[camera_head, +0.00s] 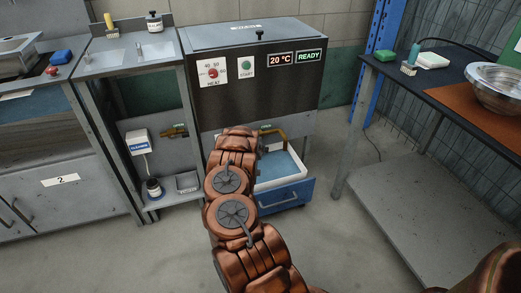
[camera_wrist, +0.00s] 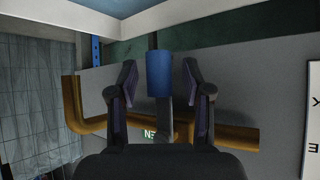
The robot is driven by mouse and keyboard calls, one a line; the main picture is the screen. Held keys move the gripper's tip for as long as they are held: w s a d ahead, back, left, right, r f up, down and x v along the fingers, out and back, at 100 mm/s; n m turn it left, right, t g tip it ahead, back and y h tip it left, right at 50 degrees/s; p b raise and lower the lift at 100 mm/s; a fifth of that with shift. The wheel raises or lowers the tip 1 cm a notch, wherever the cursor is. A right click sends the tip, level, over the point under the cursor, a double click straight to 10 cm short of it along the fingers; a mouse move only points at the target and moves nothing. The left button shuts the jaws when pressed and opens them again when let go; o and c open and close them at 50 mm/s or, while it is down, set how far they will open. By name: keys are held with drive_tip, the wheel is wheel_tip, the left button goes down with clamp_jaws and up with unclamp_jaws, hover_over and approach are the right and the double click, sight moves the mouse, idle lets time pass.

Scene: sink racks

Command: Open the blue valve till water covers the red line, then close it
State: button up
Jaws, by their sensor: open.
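The blue valve handle (camera_wrist: 159,84) is a short blue cylinder in the wrist view, on a grey stem in front of a brass pipe (camera_wrist: 75,105). My gripper (camera_wrist: 160,72) is open, with one finger on each side of the handle and a visible gap on both sides. In the head view my arm hides the valve and the gripper. A white-rimmed basin (camera_head: 290,180) with a blue inside stands below the brass pipe (camera_head: 283,140). I cannot make out the red line or tell the water level in either view.
The grey machine (camera_head: 255,100) above shows 20 °C and READY. A shelf with a bottle (camera_head: 153,187) is on the left. A dark table (camera_head: 440,85) with a metal bowl (camera_head: 497,85) stands on the right. The floor between is clear.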

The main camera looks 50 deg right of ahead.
drive_tip(key=v, duration=1.2)
idle(0.6)
idle(0.5)
